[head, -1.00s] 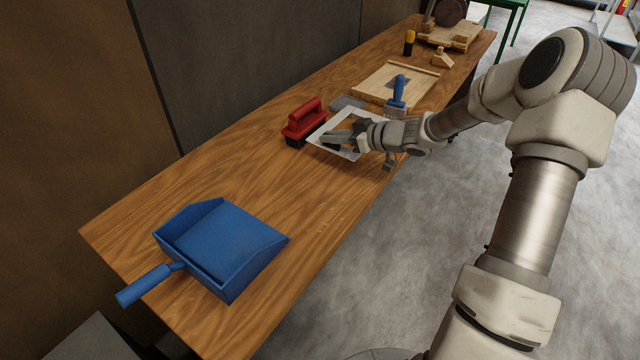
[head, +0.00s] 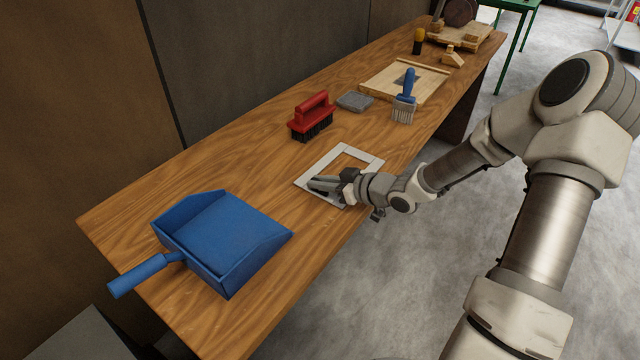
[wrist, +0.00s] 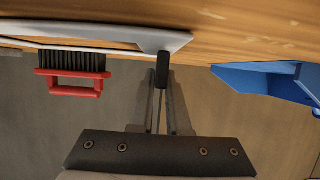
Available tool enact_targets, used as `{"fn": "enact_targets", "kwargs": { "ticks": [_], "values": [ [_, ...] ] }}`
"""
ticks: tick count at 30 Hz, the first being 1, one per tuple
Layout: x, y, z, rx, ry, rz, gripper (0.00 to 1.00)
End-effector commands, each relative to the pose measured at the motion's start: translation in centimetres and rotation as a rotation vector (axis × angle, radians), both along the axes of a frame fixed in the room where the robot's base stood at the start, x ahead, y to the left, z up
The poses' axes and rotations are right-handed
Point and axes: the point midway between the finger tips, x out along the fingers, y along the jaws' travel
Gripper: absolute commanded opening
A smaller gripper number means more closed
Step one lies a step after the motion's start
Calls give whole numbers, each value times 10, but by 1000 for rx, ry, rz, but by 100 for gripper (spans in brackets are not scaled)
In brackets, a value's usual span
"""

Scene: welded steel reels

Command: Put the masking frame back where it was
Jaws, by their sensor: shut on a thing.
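The masking frame (head: 314,167) is a flat, pale grey-white square with an open middle.
A red brush (head: 312,112) stands behind the frame, with a grey pad (head: 354,101) beside it. A blue-handled brush (head: 405,100) is by a wooden board (head: 377,82). The blue dustpan (head: 222,240) lies front left. Bare bench (head: 245,165) separates frame and dustpan.

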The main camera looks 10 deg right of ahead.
Motion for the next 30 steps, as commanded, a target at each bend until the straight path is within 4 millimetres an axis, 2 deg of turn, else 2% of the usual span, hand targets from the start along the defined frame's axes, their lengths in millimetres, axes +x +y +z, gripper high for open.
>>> {"fn": "enact_targets", "kwargs": {
  "ticks": [7, 8, 12, 13, 23, 30],
  "values": [
    [0, 0, -2, 0, -1, 0, 0],
    [0, 0, -2, 0, 0, 0, 16],
    [0, 0, -1, -1, -1, 0, 42],
    [0, 0, -1, -1, -1, 0, 44],
    [0, 0, 3, -1, -1, 0, 44],
    [-24, -26, 18, -2, 0, -4, 44]
  ]
}}
